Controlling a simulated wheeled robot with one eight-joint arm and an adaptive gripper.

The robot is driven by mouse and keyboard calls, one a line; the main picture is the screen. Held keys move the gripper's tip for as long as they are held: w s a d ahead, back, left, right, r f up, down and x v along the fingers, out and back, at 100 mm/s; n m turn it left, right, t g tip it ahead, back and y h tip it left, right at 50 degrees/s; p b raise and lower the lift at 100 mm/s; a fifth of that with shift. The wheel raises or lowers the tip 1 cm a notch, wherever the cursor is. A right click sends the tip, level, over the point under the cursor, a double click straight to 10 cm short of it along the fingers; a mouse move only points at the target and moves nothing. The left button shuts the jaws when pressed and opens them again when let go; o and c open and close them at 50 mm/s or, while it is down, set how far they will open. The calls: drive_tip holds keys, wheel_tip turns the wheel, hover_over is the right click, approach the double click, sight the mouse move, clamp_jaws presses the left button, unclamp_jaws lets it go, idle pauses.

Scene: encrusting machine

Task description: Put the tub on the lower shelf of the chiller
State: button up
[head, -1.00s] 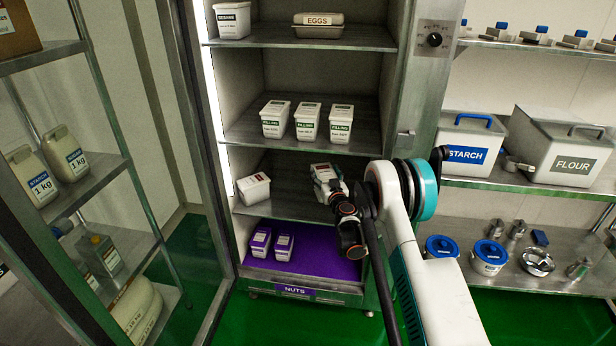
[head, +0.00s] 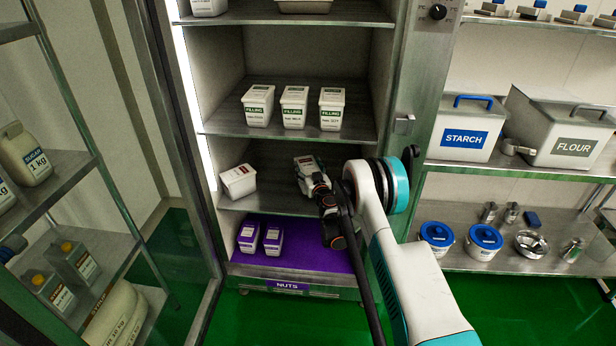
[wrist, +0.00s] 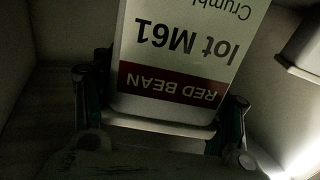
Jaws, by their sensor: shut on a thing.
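The white tub (wrist: 165,70) with a dark red "RED BEAN" label fills the middle of the wrist view. Its label reads upside down there. My gripper (wrist: 160,118) is shut on it, one finger on each side. In the head view the tub (head: 304,162) is inside the chiller, over the grey shelf (head: 278,193) below the filling tubs. My gripper (head: 312,180) reaches in from the front right and hides part of the tub. I cannot tell whether the tub touches the shelf.
Another white tub (head: 238,181) stands tilted-looking on the left of the same shelf. Filling tubs (head: 294,107) stand on the shelf above. Two purple-labelled tubs (head: 273,239) stand on the purple bottom level (head: 310,258) marked NUTS. The chiller's right wall is close to my arm.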

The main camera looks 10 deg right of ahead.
wheel_tip(320, 180, down, 3)
drive_tip(key=shift+f+b, duration=0.1)
drive_tip(key=shift+b, duration=0.45)
drive_tip(key=o, duration=2)
